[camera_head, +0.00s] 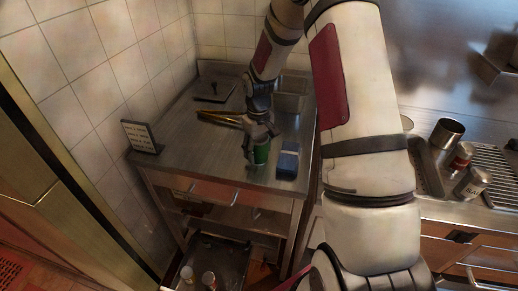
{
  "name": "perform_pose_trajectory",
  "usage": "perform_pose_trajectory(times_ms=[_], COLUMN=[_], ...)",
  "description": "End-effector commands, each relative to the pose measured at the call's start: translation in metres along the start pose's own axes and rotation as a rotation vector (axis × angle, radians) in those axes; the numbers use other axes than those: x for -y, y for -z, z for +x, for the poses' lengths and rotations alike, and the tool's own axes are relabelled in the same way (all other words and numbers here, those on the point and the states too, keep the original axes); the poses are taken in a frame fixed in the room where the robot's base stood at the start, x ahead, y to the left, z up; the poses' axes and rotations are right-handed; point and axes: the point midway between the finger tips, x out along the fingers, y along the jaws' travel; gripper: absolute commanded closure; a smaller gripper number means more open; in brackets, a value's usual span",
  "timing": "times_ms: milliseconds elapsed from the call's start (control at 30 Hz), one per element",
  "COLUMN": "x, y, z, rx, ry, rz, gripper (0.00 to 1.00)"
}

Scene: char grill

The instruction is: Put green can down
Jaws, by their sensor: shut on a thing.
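The green can (260,154) is upright at the front part of the steel counter (205,158) in the head view. My gripper (260,133) comes down from above and is shut on the can's upper part, hiding its top. The can's bottom is at or very close to the counter top. I cannot tell whether it touches.
A blue box (288,162) stands close to the can's right. A small sign (141,137) is at the counter's left edge. Brass-coloured tongs (218,117) and a dark flat item (215,89) lie behind. The counter left of the can is clear. Containers (447,134) stand far right.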

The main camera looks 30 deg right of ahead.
Motion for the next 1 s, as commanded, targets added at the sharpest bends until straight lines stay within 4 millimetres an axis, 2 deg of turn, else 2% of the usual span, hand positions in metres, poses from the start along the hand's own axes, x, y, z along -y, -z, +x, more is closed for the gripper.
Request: perform_pose_trajectory(times_ms=[233, 267, 333, 633, 767, 867, 1000], x=[0.000, 0.000, 0.000, 0.000, 0.000, -0.001, 0.000], y=[0.001, 0.000, 0.000, 0.000, 0.001, 0.002, 0.002], z=[0.002, 0.002, 0.002, 0.001, -0.005, -0.018, -0.046], rx=[-0.001, 0.000, 0.000, 0.000, -0.002, -0.004, -0.006], ry=[0.000, 0.000, 0.000, 0.000, -0.001, -0.002, -0.002], rz=[0.000, 0.000, 0.000, 0.000, 0.000, 0.001, 0.000], gripper=[0.86, 0.40, 0.25, 0.25, 0.25, 0.25, 0.25])
